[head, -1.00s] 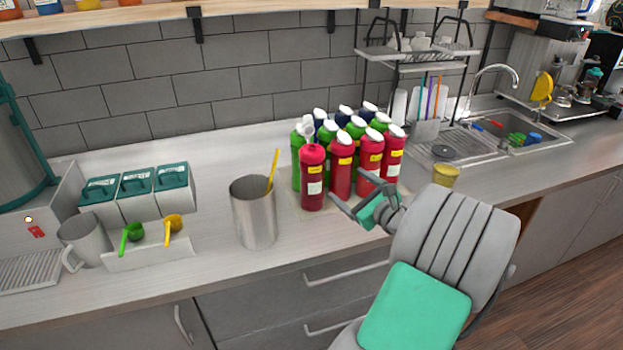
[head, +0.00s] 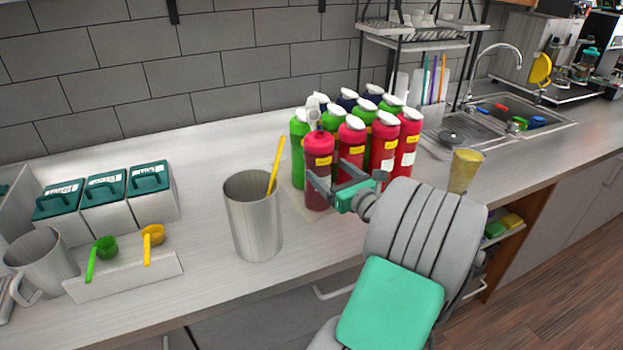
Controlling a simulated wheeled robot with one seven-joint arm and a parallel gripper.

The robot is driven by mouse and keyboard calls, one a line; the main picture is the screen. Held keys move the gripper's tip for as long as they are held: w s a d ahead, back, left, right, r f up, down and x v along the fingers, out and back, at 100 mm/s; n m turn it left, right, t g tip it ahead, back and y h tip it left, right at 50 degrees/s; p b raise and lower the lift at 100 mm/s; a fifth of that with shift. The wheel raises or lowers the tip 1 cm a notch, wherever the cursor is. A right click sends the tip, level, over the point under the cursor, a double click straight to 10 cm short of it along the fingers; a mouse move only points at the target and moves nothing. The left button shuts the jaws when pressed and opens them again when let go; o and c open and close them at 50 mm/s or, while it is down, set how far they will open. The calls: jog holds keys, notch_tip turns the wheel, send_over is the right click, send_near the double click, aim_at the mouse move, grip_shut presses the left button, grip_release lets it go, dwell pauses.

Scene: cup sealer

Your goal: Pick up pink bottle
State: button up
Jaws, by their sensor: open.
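The pink bottle (head: 318,157) stands upright at the front left corner of a bottle group on the counter.
Red bottles (head: 382,143) with white caps stand close to the right and behind; a green bottle (head: 298,145) is at the left. A metal cup (head: 252,215) with a yellow stick stands left. A yellow cup (head: 465,170) stands right. Counter space lies in front.

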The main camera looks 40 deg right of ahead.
jog(key=w, duration=0.2)
jog(key=w+p, duration=0.1)
jog(key=w, duration=0.5)
jog(key=shift+d+f+p, duration=0.2)
jog(key=shift+d+p, duration=0.2)
jog(key=shift+s, duration=0.1)
jog(key=shift+c, duration=0.2)
grip_shut()
jog(key=shift+r, duration=0.2)
